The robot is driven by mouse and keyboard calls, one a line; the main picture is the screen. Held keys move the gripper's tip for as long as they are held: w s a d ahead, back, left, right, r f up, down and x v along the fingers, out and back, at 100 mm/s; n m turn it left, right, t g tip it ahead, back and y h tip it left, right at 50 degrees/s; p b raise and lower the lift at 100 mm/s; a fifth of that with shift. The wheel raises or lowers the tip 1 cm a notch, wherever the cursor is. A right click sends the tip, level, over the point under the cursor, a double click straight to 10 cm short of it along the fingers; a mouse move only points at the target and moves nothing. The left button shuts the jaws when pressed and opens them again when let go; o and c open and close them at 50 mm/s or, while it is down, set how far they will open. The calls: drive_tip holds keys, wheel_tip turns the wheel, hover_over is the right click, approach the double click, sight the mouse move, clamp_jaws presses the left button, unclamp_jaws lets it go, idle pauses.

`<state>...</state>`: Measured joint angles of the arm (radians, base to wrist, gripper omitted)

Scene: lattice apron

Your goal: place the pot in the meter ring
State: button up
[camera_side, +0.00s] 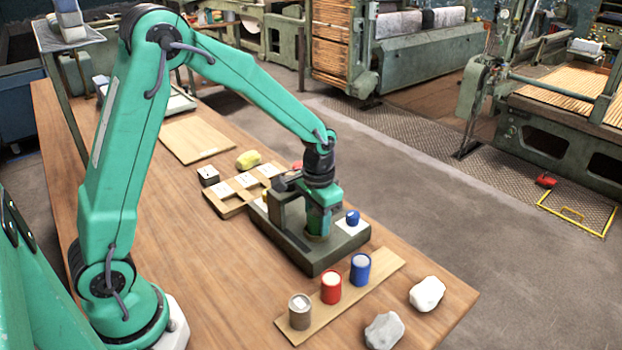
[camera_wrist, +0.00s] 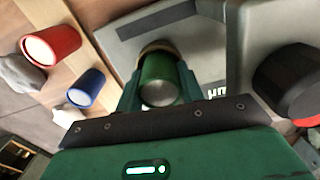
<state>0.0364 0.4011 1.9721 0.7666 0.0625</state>
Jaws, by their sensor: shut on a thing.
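My gripper (camera_wrist: 157,82) is shut on a green pot (camera_wrist: 159,80), with a finger on each side of it in the wrist view. The pot's far end is at a tan ring (camera_wrist: 154,46) on the grey meter (camera_wrist: 185,48); I cannot tell whether it is fully seated. In the side view my gripper (camera_side: 319,228) points down at the meter's base (camera_side: 345,250), and its fingers mostly hide the pot and ring.
A plank (camera_side: 380,280) in front bears a grey pot (camera_side: 300,311), a red pot (camera_side: 331,287) and a blue pot (camera_side: 360,269). White (camera_side: 427,294) and grey (camera_side: 384,330) stones lie near the edge. A wooden tray (camera_side: 226,208) and yellow lump (camera_side: 248,159) are behind. A blue piece (camera_side: 352,217) sits beside my gripper.

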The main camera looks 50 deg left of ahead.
drive_tip(key=o, duration=0.9)
drive_tip(key=shift+s+f, duration=0.15)
drive_tip(key=shift+f, duration=0.5)
drive_tip(key=shift+o, duration=0.4)
wheel_tip(320, 180, up, 12)
drive_tip(key=shift+r, duration=0.8)
drive_tip(key=s+r+t, duration=0.2)
drive_tip(key=s+r, duration=0.1)
drive_tip(key=s, duration=0.6)
drive_tip(key=s+a+r+n+t, duration=0.1)
drive_tip(key=s+r+t, duration=0.2)
drive_tip(key=s, duration=0.7)
drive_tip(key=shift+a+t, duration=0.25)
drive_tip(key=shift+t, duration=0.05)
